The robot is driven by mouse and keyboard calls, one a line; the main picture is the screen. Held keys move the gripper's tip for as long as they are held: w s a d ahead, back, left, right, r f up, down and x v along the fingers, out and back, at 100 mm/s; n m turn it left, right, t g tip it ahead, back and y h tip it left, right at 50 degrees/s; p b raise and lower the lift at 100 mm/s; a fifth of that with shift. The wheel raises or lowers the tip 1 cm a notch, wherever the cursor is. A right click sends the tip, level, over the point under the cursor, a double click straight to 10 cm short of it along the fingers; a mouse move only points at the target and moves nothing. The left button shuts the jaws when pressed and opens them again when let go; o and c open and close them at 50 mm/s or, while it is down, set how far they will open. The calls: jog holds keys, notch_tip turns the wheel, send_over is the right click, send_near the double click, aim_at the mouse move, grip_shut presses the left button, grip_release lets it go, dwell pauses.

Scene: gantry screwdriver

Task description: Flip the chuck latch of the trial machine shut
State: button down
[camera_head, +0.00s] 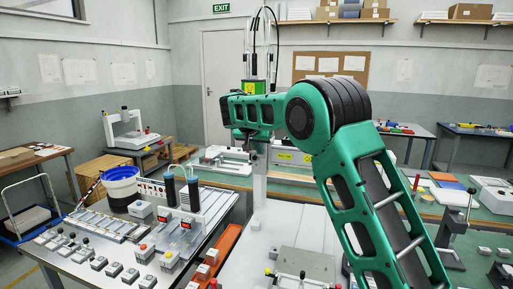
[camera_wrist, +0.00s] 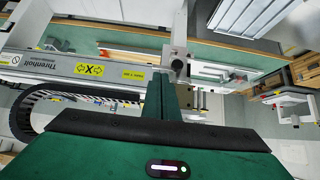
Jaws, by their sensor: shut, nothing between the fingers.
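My gripper (camera_wrist: 158,78) shows in the wrist view as a narrow green bar rising from my green, black-edged hand; it is shut and empty. Its tip is close to a grey block (camera_wrist: 175,52) on a light gantry beam (camera_wrist: 60,66) marked with a yellow X-arrow label. I cannot tell whether they touch. In the head view my arm reaches left and bends down beside a white column (camera_head: 260,180), with the gantry beam and its yellow label (camera_head: 285,156) behind. My fingertips are not clear there. I cannot make out the chuck latch in either view.
A black cable chain (camera_wrist: 25,115) curves below the beam at left in the wrist view. A grey plate (camera_head: 304,264) lies on the white surface in front.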

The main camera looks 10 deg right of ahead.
jog(key=shift+x, duration=1.05)
jog(key=shift+s+d+f, duration=0.1)
jog(key=shift+d, duration=0.05)
